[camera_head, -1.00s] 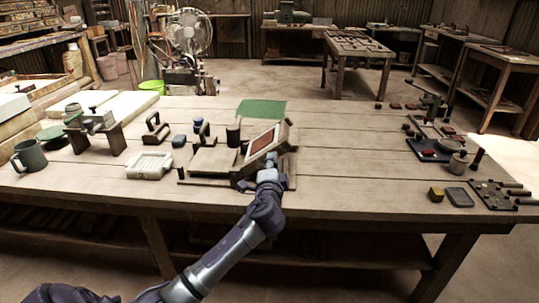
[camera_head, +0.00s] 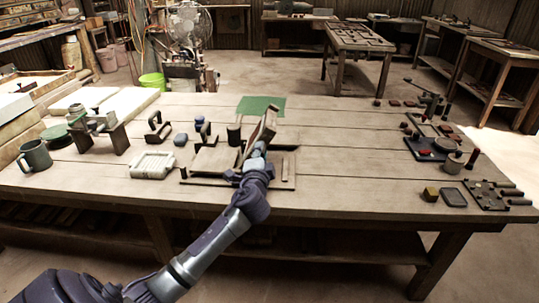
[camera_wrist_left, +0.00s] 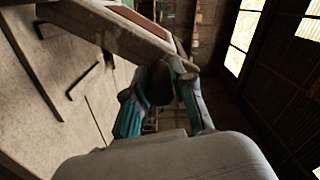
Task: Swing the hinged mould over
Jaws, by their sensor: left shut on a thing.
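The hinged mould (camera_head: 264,126) is a wooden frame on a board (camera_head: 281,176). In the head view it stands steeply tilted, seen nearly edge-on. The left wrist view shows the frame (camera_wrist_left: 110,32) close up, with a red-brown panel (camera_wrist_left: 138,14) in its face. My left gripper (camera_head: 257,153) is at the mould's near side and shut on it; its fingers (camera_wrist_left: 158,92) also show in the left wrist view, beneath the frame. The gripped part is mostly hidden between the fingers. My right gripper is not in view.
Left of the mould are a pale tray (camera_head: 153,165), a wooden block with a handle (camera_head: 158,130) and a dark mug (camera_head: 36,156). A green mat (camera_head: 261,106) lies behind. The table between the mould and the right-hand tools (camera_head: 434,147) is clear.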

